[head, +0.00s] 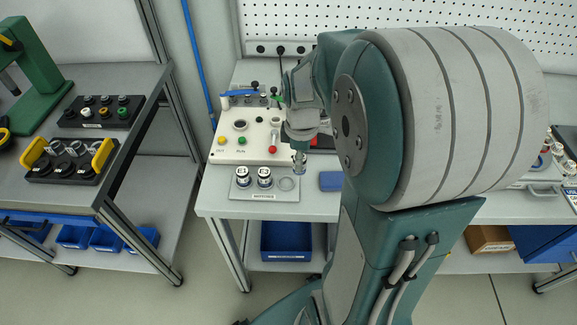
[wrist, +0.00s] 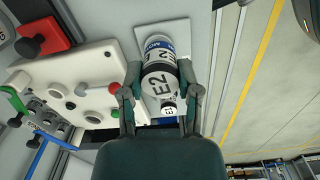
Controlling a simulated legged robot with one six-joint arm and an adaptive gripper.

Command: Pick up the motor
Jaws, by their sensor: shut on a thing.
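The motor (wrist: 160,62) is a cylinder with white, blue and dark bands and a large "E2" label. In the wrist view it sits between the two fingers of my gripper (wrist: 160,88), which is shut on it.
Two labelled motors (head: 264,176) stand at the tray's left. Behind is a white test panel (head: 232,153) with coloured buttons and a red-knobbed lever (head: 273,145). A side bench (head: 130,95) with black fixtures stands left, across a floor gap.

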